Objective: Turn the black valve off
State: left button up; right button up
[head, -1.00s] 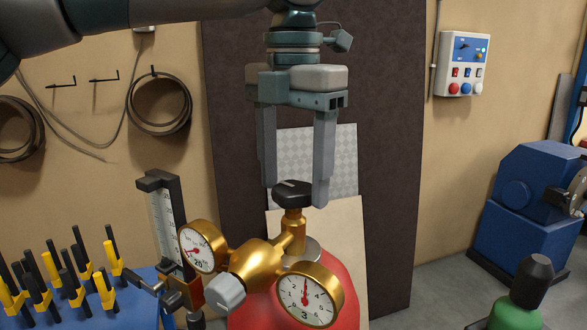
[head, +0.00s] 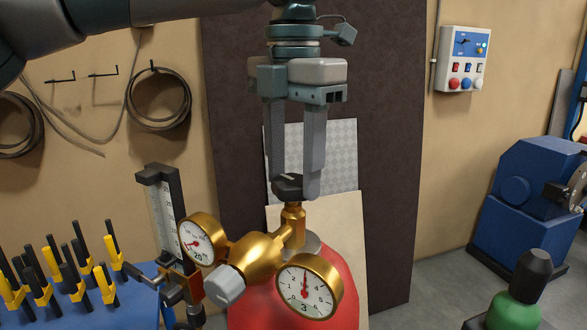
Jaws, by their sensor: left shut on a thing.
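The black valve (head: 288,187) is a dark knob on top of a brass stem (head: 293,216) above the red cylinder (head: 345,275). My left gripper (head: 295,190) comes down from above, and its two grey fingers are closed around the knob's sides. The fingers partly cover the knob. A brass regulator (head: 252,256) with two round gauges (head: 310,287) sits in front of the stem. My right gripper is not in the head view.
A flowmeter (head: 163,215) stands left of the regulator. Several yellow-and-black clamps (head: 41,293) stand on a blue surface at the left. A blue machine (head: 518,190) and a green cylinder (head: 515,308) are at the right.

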pick_arm(q)
jog(key=m, duration=0.6)
jog(key=shift+b, duration=0.3)
jog(key=m, duration=0.7)
jog(key=shift+m+p, duration=0.3)
jog(key=shift+p, duration=0.1)
jog(key=m, duration=0.9)
jog(key=shift+m, duration=0.3)
jog(key=o, duration=1.1)
jog(key=shift+c, duration=0.2)
jog(key=shift+r, duration=0.15)
